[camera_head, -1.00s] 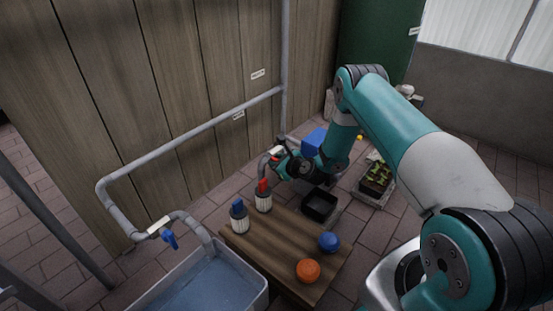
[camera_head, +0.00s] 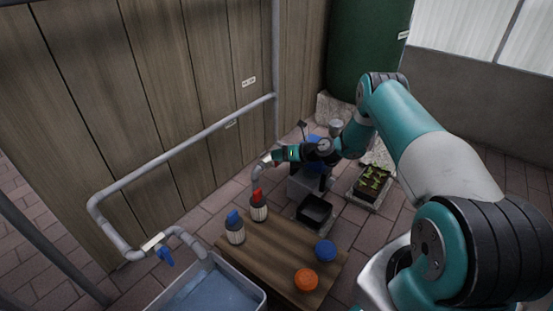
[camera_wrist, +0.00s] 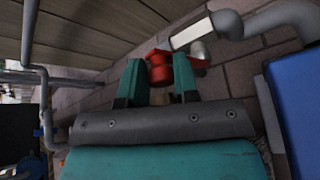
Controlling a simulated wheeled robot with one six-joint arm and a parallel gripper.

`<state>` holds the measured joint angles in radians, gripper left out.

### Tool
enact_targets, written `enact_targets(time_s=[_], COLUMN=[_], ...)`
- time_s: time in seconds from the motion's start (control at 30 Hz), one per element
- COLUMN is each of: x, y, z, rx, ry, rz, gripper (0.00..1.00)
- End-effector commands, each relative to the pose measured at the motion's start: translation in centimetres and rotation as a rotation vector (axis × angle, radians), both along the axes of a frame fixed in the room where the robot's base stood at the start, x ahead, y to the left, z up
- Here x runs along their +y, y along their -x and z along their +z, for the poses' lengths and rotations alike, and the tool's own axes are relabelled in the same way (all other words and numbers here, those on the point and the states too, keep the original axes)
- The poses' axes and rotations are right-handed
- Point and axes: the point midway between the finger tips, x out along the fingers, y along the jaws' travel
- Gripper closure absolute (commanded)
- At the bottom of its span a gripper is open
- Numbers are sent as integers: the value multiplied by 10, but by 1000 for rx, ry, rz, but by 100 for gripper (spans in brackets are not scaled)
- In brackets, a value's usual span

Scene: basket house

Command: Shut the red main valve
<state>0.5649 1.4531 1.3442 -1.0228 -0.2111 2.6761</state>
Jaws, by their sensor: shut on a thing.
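The red main valve's handle (camera_wrist: 159,68) shows in the wrist view between and just beyond the fingertips of my gripper (camera_wrist: 157,74). My gripper is shut on this handle, and part of the handle reaches out past the right finger. The handle is by a grey pipe (camera_wrist: 270,19) with a white tag (camera_wrist: 192,34). In the head view, my gripper (camera_head: 274,157) is at the pipe bend behind the bottles, and it hides most of the valve. The exact angle of the handle is hard to tell.
A blue-handled tap (camera_head: 165,256) is over a water trough (camera_head: 252,287). A wooden table (camera_head: 270,257) holds two bottles, an orange ball (camera_head: 306,280) and a blue ball (camera_head: 325,250). A black tray (camera_head: 314,212) and planter (camera_head: 371,184) stand near my arm.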

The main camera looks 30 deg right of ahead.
Motion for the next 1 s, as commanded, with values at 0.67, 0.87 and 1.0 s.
enact_targets(time_s=[0.67,0.87,1.0], x=[-1,-1,-4], y=[-2,-2,0], z=[0,0,0], rx=[42,41,43], ry=[-105,-105,-105], rz=[6,6,4], gripper=[100,60,49])
